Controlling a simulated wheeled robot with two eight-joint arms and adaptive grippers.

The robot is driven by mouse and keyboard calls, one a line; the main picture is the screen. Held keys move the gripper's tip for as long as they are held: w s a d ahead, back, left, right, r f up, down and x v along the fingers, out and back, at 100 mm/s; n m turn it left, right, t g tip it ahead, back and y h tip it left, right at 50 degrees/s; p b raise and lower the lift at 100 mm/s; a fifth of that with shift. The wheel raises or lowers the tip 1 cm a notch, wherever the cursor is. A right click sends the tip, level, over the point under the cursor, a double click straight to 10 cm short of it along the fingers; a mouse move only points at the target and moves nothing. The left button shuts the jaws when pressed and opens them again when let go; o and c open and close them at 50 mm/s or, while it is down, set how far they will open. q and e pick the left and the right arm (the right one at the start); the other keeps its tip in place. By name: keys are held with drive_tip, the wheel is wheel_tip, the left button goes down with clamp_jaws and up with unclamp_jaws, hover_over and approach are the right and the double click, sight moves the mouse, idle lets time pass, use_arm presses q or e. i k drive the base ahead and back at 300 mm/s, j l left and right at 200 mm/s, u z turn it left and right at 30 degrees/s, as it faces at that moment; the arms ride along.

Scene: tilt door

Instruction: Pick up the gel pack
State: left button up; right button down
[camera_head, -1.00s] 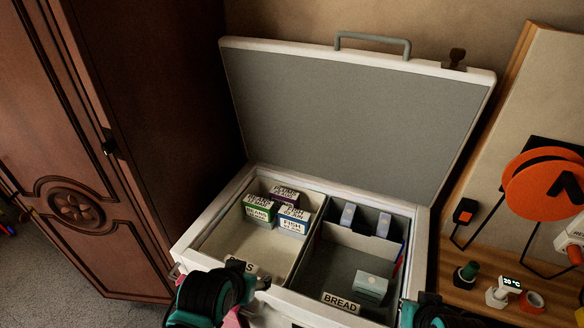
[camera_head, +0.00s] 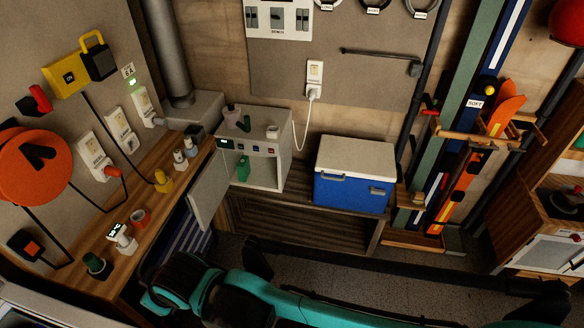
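I cannot make out a gel pack in the head view. A blue cooler (camera_head: 350,192) with a shut white lid stands on the low wooden bench; its inside is hidden. Left of it, a small white cabinet (camera_head: 270,172) has its door (camera_head: 210,190) swung open, with a green bottle-like item (camera_head: 243,168) inside. A teal and black arm of mine crosses the bottom of the view. I see no fingertips of either gripper.
A wooden worktop (camera_head: 165,205) on the left holds an orange roll (camera_head: 141,218), a yellow item (camera_head: 163,182) and small devices. Skis (camera_head: 462,185) stand in a rack on the right. A white cord (camera_head: 301,130) hangs from a wall socket. Dark floor lies before the bench.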

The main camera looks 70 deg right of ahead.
sight(243, 170)
drive_tip(key=z, duration=1.9)
drive_tip(key=i+l+z, duration=0.15)
drive_tip(key=i+l, duration=0.55)
drive_tip(key=l, duration=0.25)
drive_tip(key=i+l+z, duration=0.1)
drive_tip(key=i+l, duration=0.65)
drive_tip(key=l, duration=0.15)
drive_tip(key=i, duration=0.3)
